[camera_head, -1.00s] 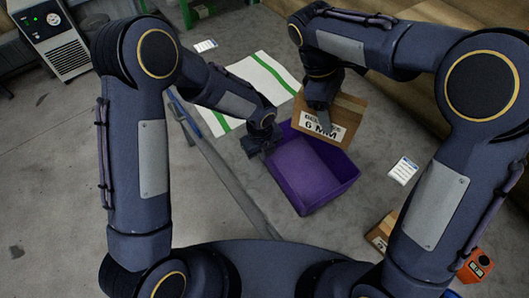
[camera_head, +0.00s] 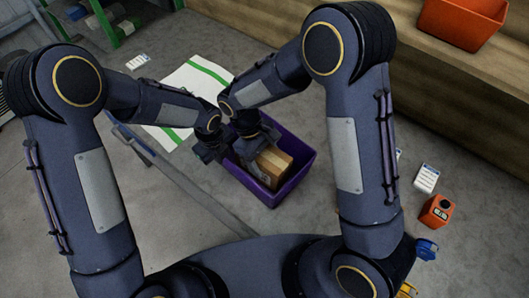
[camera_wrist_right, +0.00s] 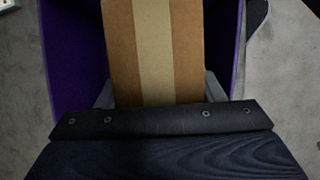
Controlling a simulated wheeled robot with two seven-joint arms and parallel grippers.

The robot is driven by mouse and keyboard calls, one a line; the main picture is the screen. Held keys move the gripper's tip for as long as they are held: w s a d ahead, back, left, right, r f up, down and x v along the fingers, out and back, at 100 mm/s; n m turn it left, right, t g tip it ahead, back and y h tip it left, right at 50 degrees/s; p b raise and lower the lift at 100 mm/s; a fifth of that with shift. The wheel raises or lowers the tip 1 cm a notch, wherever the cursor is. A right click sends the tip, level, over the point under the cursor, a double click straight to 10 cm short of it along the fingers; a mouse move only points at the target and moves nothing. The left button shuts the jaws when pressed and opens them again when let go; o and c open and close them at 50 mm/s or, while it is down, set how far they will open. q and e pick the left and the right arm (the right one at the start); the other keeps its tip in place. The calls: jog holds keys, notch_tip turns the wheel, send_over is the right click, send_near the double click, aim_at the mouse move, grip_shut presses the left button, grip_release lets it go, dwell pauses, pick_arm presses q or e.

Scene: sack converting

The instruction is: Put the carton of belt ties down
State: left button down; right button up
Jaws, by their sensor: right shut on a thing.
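The brown carton of belt ties (camera_head: 275,168), with a paler tape strip, is within the walls of the purple bin (camera_head: 303,173). Whether it touches the bin floor is hidden. My right gripper (camera_head: 258,147) reaches in from above and is shut on the carton. In the right wrist view the carton (camera_wrist_right: 140,45) sits between the fingers of my right gripper (camera_wrist_right: 158,92), with purple bin walls (camera_wrist_right: 72,60) on both sides. My left gripper (camera_head: 210,152) is at the bin's left rim; its fingers are too dark and small to read.
A white mat with green stripes (camera_head: 186,92) lies behind the bin. To the right are a white card (camera_head: 426,178) and an orange device (camera_head: 436,210). An orange bin (camera_head: 462,20) stands on the wooden surface at upper right. Grey floor in front of the bin looks clear.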

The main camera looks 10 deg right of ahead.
notch_tip(320, 180, down, 2)
jog(key=shift+f, duration=0.1)
jog(key=w, duration=0.2)
jog(key=w+d+f, duration=0.1)
jog(key=w, duration=0.1)
jog(key=shift+a+f, duration=0.1)
jog(key=shift+f, duration=0.05)
jog(key=o, duration=1.3)
jog(key=shift+f, duration=0.15)
jog(key=shift+c, duration=0.2)
